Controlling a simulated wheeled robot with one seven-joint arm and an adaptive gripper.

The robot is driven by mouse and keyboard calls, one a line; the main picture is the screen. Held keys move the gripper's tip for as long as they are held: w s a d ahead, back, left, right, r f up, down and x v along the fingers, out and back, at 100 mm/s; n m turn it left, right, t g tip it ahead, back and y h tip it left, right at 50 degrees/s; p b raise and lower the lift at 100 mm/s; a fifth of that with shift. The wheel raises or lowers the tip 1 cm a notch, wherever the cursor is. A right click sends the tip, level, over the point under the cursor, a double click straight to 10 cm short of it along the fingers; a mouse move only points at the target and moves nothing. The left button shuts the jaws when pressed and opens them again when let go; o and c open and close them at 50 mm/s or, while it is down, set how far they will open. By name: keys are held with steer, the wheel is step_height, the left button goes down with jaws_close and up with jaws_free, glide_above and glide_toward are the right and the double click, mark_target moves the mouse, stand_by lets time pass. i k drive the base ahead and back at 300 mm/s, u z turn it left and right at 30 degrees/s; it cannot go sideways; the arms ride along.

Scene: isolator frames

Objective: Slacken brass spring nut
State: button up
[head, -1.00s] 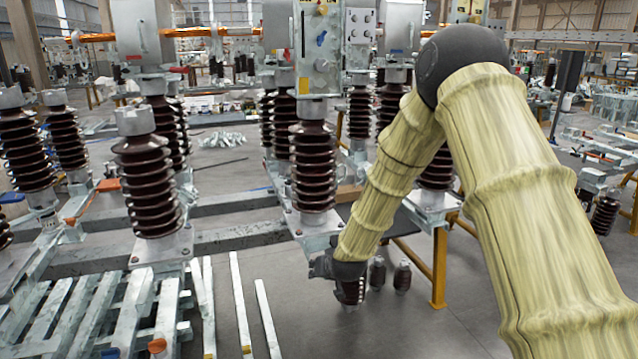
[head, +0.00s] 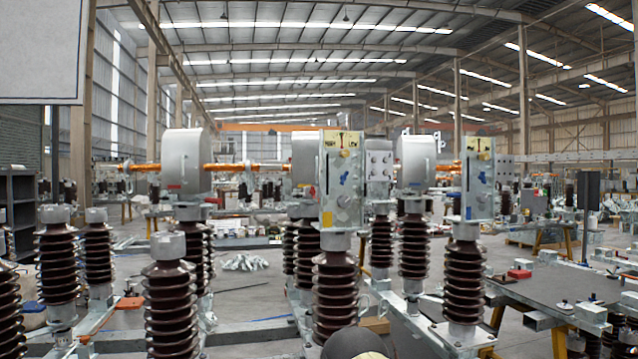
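Two upright grey mechanism boxes stand on brown ribbed insulators. The nearer box (head: 341,182) is just right of the middle. I cannot tell whether this is the spring nut. My gripper is out of view; only a dark rounded joint of my arm shows at the bottom edge.
Brown ribbed insulators (head: 171,310) stand close in front at the left and middle. A grey bench (head: 550,290) is at the right. Orange bars (head: 235,167) run between grey housings (head: 187,163) behind. A grey panel (head: 40,50) fills the upper left corner.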

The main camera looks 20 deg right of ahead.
mark_target(344, 154)
steer(key=u, duration=0.8)
steer(key=k, duration=1.05)
steer(key=u, duration=0.85)
steer(key=i, duration=0.6)
steer(key=z, duration=0.8)
steer(key=i, duration=1.6)
steer(key=z, duration=1.85)
steer(key=i, duration=0.75)
steer(key=z, duration=0.9)
